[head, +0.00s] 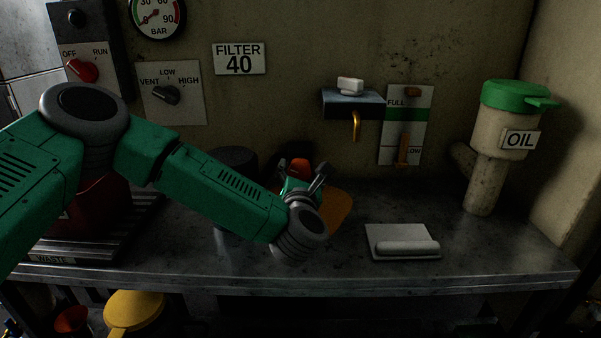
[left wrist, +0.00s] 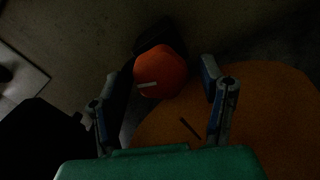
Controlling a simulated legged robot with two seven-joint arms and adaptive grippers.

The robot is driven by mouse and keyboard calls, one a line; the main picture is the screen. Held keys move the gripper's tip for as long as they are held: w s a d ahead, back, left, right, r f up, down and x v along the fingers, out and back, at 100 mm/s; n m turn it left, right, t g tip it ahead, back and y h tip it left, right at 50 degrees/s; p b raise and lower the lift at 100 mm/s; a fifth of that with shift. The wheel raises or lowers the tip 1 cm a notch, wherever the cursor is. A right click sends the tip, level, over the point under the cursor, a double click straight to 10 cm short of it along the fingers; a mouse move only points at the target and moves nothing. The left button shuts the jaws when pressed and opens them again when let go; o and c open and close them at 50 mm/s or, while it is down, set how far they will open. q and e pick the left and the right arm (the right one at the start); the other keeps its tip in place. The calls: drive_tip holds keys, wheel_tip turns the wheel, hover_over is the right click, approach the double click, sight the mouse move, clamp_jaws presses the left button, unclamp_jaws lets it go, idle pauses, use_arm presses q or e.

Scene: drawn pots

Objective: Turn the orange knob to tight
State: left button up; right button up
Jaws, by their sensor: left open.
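The orange knob (head: 299,167) shows just past my left gripper (head: 304,184) in the head view, partly hidden by the fingers. In the left wrist view the orange knob (left wrist: 163,74) is rounded, with a short pale mark lying nearly level on its left part. A dark part sits behind it. My left gripper (left wrist: 159,77) is open, with one finger on each side of the knob in that view. I cannot tell whether either finger touches it. No "tight" lettering is readable. My right gripper is in neither view.
A wide, duller orange rounded body (left wrist: 265,108) with a dark line lies below the knob. A dark round pot (head: 235,160) stands left of my gripper. A grey tray with a roll (head: 402,241) and an oil container (head: 497,140) stand right. Bare bench lies in front.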

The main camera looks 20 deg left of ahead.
use_arm(q)
drive_tip(key=shift+x, duration=0.9)
drive_tip(key=shift+d, duration=0.1)
drive_tip(key=shift+c, duration=0.3)
drive_tip(key=c, duration=1.1)
